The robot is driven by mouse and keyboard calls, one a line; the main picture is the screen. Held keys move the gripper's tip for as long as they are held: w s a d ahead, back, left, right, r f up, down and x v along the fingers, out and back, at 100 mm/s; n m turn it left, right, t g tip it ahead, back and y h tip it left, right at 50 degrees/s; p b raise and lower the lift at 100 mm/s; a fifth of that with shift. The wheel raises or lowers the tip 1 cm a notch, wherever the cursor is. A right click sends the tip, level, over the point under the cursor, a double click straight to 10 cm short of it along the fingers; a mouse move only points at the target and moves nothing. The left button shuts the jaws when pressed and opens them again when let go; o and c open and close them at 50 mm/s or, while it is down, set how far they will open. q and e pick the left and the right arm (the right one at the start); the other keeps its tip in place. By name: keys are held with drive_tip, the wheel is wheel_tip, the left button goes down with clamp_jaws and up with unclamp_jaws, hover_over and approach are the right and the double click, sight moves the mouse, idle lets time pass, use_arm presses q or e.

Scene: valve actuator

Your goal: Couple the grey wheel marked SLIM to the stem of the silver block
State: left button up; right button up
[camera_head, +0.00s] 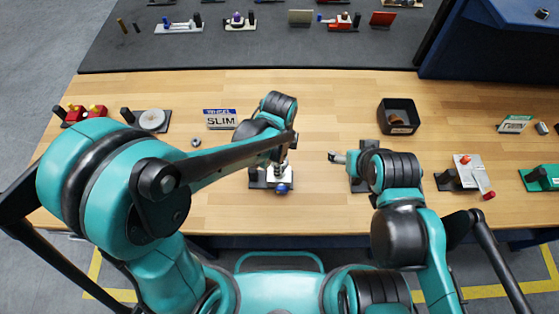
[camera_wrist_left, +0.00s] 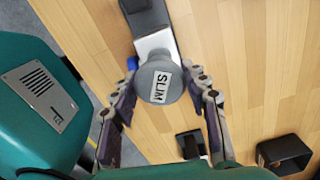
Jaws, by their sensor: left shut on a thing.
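The grey wheel marked SLIM (camera_wrist_left: 159,82) is between the fingers of my left gripper (camera_wrist_left: 166,103), which is shut on it. The wheel is over the silver block (camera_wrist_left: 153,40) in the left wrist view and hides its stem. I cannot tell whether wheel and stem touch. In the head view the silver block (camera_head: 280,176) stands near the front table edge, with a blue part (camera_head: 283,188) at its front and a black part to its left. My left gripper (camera_head: 281,164) is above it, partly hidden by the arm.
A sign reading WHEEL SLIM (camera_head: 220,119) stands behind. A black bin (camera_head: 398,112) holds a brown thing at back right. A dark-based fixture (camera_head: 357,184) is beside my right wrist. Other fixtures stand left (camera_head: 152,120) and right (camera_head: 467,171). A small ring (camera_head: 196,142) lies left of centre.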

drive_tip(key=shift+f+b, duration=0.35)
idle(0.6)
drive_tip(key=shift+r, duration=0.2)
drive_tip(key=shift+f+b, duration=0.35)
drive_tip(key=shift+f, duration=0.25)
idle(2.0)
drive_tip(key=shift+r, duration=0.25)
drive_tip(key=shift+f+b, duration=0.45)
drive_tip(key=shift+f, duration=0.25)
idle(1.6)
drive_tip(key=shift+r, duration=0.15)
drive_tip(key=shift+r+p, duration=0.2)
drive_tip(key=shift+p, duration=0.15)
idle(0.4)
